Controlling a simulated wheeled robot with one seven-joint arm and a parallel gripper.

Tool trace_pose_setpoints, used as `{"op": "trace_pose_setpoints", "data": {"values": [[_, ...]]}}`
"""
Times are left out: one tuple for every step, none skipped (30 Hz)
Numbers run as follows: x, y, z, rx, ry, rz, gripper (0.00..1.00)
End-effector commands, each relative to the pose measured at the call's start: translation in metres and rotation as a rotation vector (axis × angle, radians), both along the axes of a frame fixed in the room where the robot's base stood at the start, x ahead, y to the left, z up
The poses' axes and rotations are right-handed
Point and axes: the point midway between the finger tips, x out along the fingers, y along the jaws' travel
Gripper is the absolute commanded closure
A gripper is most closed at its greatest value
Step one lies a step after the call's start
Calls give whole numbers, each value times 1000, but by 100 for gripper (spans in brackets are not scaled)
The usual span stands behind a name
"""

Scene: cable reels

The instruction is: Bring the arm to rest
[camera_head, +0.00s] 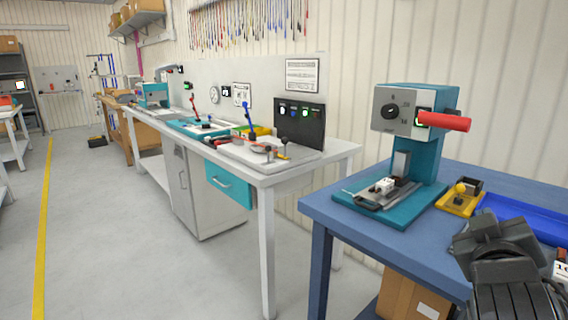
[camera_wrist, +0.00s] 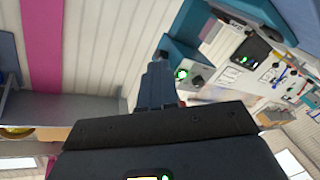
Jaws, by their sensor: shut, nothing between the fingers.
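My gripper (camera_wrist: 157,72) points away from the camera in the wrist view, with its fingers together and nothing between them. Dark grey links of my arm fill the lower right corner of the head view, in front of the blue table (camera_head: 330,212). The fingertips cannot be made out in the head view. In the wrist view the surroundings are strongly tilted, with the ribbed wall behind the fingers. I see no contact between the fingers and anything.
A teal machine (camera_head: 415,160) with a red handle (camera_head: 445,122) stands on the blue table, near my arm. A yellow fixture (camera_head: 460,198) and a blue tray (camera_head: 525,214) lie beside it. A white workbench (camera_head: 300,170) runs left. The floor (camera_head: 110,235) at left is clear.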

Motion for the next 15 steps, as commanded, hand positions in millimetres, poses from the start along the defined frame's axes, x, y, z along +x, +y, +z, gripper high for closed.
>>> {"op": "trace_pose_setpoints", "data": {"values": [[-10, 5, -19, -9, 17, 36, 100], [-16, 8, -28, -11, 22, 59, 100], [-23, 12, -40, -13, 29, 88, 100], [-30, 15, -49, -13, 34, 109, 100], [-36, 18, -57, -12, 39, 131, 100], [-45, 24, -69, -7, 45, 161, 100], [-52, 27, -77, -3, 49, 182, 100], [-60, 30, -85, 3, 53, 203, 100], [-70, 35, -95, 10, 59, 230, 100], [-78, 38, -102, 18, 64, 250, 100], [-87, 42, -110, 26, 69, 270, 100], [-99, 47, -119, 40, 75, 295, 100], [-108, 51, -125, 51, 77, 313, 100], [-117, 54, -131, 63, 80, 331, 100], [-130, 59, -139, 82, 84, 355, 100]]}}
